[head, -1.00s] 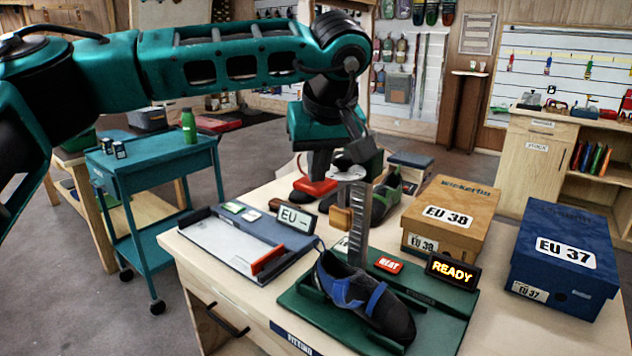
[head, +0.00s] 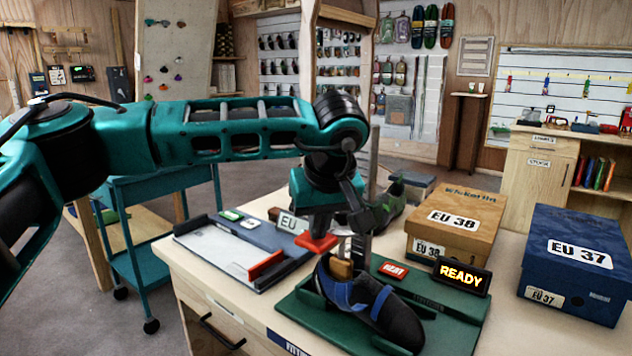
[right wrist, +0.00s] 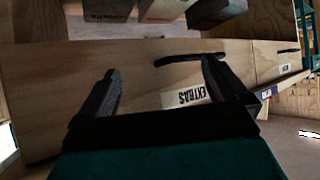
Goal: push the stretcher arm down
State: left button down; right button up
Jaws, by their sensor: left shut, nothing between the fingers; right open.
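My left gripper (head: 320,226) is shut and points down onto the red pad (head: 317,243) at the end of the stretcher arm, seemingly touching it. The arm is low at its grey post (head: 361,246), mostly hidden behind the gripper. The tan block (head: 341,268) under the arm sits at the opening of the blue and black shoe (head: 368,303). The shoe lies on the green stretcher base (head: 440,318). A lit sign (head: 461,276) reads READY, beside a red HEAT button (head: 393,270). My right gripper (right wrist: 160,66) is open and empty, facing a wooden drawer front.
A foot-measuring board (head: 225,262) lies left on the bench, with a small EU sign (head: 292,223) behind it. An EU 38 box (head: 457,222) and a blue EU 37 box (head: 577,262) stand right. Another shoe (head: 390,208) is behind the post.

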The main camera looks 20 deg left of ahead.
pick_arm(q)
notch_tip(320, 180, down, 3)
jog(key=shift+r+b, duration=0.1)
jog(key=shift+b, duration=0.5)
jog(key=shift+s+r, duration=0.1)
pick_arm(e)
jog(key=shift+w+a, duration=0.35)
pick_arm(q)
jog(key=shift+s+d+r+p, duration=0.2)
jog(key=shift+s+d+r, duration=0.1)
jog(key=shift+s+d, duration=0.25)
jog(key=shift+s+d+r+p, duration=0.15)
jog(key=shift+s+d+r, duration=0.15)
jog(key=shift+s, duration=0.35)
pick_arm(e)
jog(key=shift+s+f, duration=0.1)
jog(key=shift+s, duration=0.05)
pick_arm(q)
notch_tip(320, 180, up, 12)
jog(key=p, duration=0.1)
send_over(322, 250)
jog(key=s+d, duration=0.4)
jog(key=s, duration=0.2)
jog(key=shift+w+a+f, duration=0.2)
pick_arm(e)
jog(key=shift+s+d+r, duration=0.2)
jog(key=shift+d, duration=0.2)
